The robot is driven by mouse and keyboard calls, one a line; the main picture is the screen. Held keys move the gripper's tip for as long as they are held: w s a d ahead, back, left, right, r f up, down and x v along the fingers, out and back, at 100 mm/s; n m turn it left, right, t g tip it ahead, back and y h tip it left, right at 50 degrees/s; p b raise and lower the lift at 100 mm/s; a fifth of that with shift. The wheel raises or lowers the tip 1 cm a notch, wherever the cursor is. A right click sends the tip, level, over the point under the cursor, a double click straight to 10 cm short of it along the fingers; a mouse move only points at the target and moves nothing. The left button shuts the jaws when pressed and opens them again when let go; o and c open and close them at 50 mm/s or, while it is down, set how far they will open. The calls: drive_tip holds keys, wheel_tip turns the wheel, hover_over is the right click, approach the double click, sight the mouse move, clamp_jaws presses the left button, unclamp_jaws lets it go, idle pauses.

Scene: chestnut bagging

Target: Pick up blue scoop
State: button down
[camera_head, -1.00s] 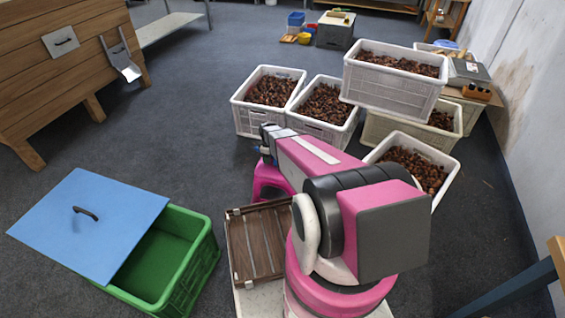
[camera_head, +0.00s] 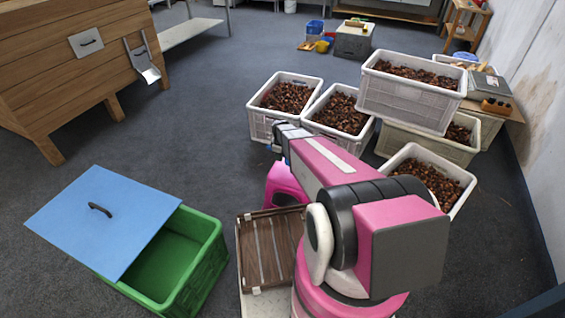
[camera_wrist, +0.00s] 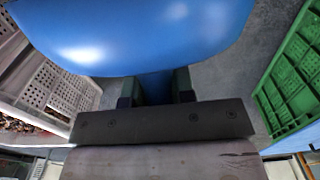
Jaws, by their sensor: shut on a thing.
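The blue scoop (camera_wrist: 140,38) fills the top of the wrist view, its smooth rounded bowl close to the camera. Its narrow handle runs down between the two dark fingers of my gripper (camera_wrist: 155,88), which is shut on it. In the head view my arm stretches forward, and its own links hide most of the gripper and the scoop.
A green crate (camera_head: 207,268) with a blue lid (camera_head: 110,225) set askew stands at the left front. Several white crates of chestnuts, one of them (camera_head: 405,103) raised on others, stand ahead right. A wooden cabinet (camera_head: 75,65) is at left. Open floor lies between.

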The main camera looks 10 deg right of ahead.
drive_tip(key=w+a+r, duration=0.6)
drive_tip(key=w+a, duration=0.1)
drive_tip(key=a, duration=0.1)
drive_tip(key=shift+w, duration=0.15)
drive_tip(key=shift+r, duration=0.1)
